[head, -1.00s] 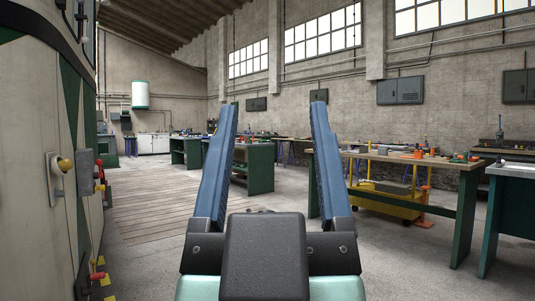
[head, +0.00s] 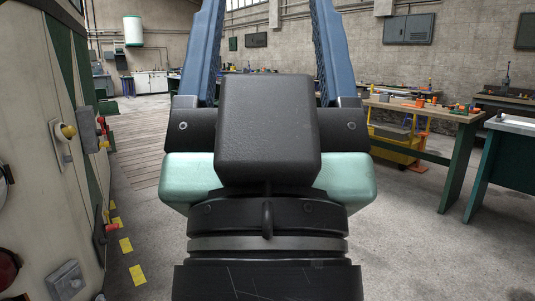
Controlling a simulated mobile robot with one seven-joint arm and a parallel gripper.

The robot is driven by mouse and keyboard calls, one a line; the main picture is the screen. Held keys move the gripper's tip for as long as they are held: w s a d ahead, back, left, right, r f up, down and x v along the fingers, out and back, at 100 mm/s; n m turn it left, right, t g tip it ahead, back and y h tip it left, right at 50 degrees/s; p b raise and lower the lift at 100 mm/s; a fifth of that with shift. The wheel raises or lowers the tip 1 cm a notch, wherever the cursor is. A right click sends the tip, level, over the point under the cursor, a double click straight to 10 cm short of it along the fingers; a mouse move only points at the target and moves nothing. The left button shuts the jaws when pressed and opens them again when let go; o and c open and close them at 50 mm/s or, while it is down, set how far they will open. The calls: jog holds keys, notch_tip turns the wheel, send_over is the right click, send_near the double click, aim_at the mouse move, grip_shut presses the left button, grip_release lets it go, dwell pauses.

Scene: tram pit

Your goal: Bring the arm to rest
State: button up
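My gripper (head: 268,45) stands upright in the middle of the head view, very close to the camera. Its two blue fingers are wide apart with nothing between them, so it is open. The fingertips are cut off by the top edge. Below the fingers show its black block, pale green body and dark round wrist, part of my arm.
A tram side (head: 50,150) with knobs and levers stands close on the left. Yellow marks (head: 138,274) lie on the floor beside it. A workbench (head: 425,112) with tools and a yellow trolley (head: 395,148) stand at right. Open floor (head: 415,250) lies at lower right.

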notch_tip(320, 180, up, 21)
jog(key=p, duration=1.8)
jog(key=shift+f, duration=0.1)
